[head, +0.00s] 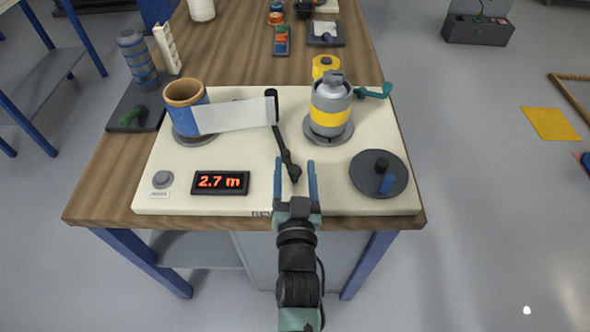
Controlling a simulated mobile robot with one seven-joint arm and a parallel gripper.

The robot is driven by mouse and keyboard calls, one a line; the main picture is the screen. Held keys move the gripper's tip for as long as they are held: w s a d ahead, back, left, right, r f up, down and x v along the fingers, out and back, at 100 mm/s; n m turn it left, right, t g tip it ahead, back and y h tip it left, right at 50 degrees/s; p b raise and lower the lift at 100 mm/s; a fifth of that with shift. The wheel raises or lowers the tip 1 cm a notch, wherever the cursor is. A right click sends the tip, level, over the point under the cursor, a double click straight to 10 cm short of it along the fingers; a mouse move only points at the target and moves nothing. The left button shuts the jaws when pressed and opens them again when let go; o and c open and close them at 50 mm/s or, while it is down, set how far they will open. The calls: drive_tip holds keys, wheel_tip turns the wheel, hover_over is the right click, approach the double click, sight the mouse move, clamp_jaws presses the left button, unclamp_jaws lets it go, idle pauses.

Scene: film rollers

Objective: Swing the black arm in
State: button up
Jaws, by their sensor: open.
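The black arm (281,146) runs from a black upright post (271,106) toward the front of the cream panel (330,203), slanting slightly right. Its near end is a round black knob (294,173). A pale translucent film (233,115) stretches from the blue and tan roll (187,103) on the left to the post. My gripper (296,166) has its two blue fingers apart. In this view the knob shows between the fingertips, and I see no contact. Whether the fingers are level with the knob or above it, I cannot tell.
A grey and yellow canister (331,106) stands on a round base to the right, with a teal crank (375,91) behind it. A dark disc (378,174) with a blue handle lies front right. A display (220,182) reads 2.7 m, beside a grey button (162,179).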

clamp_jaws()
idle(1.4)
